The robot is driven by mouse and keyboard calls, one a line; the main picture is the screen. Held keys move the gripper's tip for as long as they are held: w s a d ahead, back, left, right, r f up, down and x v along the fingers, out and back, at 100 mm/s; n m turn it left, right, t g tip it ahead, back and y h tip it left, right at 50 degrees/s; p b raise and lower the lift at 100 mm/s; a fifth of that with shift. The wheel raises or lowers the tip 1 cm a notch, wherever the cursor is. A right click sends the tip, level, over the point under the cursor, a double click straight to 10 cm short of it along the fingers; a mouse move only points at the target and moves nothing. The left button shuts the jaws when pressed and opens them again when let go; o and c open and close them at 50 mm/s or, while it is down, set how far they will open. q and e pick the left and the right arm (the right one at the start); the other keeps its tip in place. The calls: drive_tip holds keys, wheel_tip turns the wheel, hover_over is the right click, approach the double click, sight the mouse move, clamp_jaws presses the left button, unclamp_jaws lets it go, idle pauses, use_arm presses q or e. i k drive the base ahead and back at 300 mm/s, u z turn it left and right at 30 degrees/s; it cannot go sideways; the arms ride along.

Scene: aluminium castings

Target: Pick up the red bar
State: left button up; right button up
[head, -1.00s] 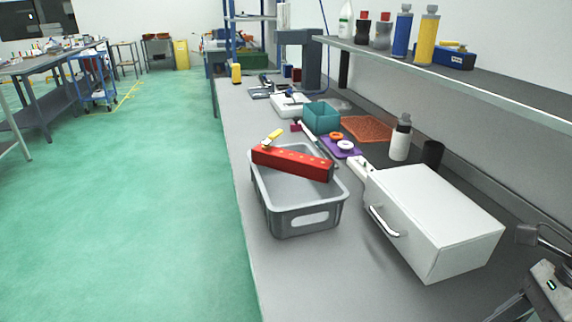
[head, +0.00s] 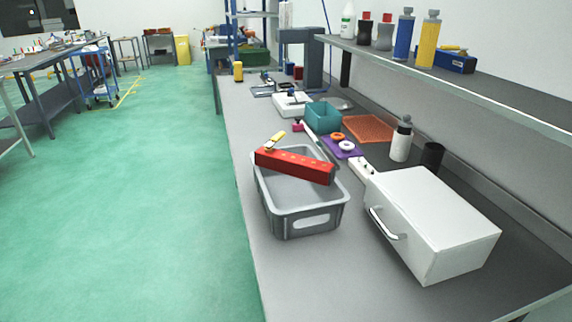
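The red bar (head: 294,167) lies across the far part of the grey bin (head: 304,223), resting on its rim and slightly tilted down to the right. A row of small light marks runs along its face. A small yellow-handled item (head: 275,141) sits at the bar's left end; I cannot tell whether it rests on the bar or behind it. The bin stands on the grey workbench and looks empty inside. Neither of my grippers shows in the head view.
A white box with a handle (head: 432,222) stands right of the bin. Behind are a purple mat (head: 342,147), a teal box (head: 323,116), an orange mat (head: 369,128) and a white bottle (head: 401,139). A shelf (head: 450,81) overhangs the right side. The bench front is clear.

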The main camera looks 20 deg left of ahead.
sight(316, 170)
drive_tip(key=u, duration=2.95)
drive_tip(key=i, duration=1.5)
drive_tip(key=z, duration=2.25)
drive_tip(key=i, duration=1.4)
drive_tip(key=z, duration=1.55)
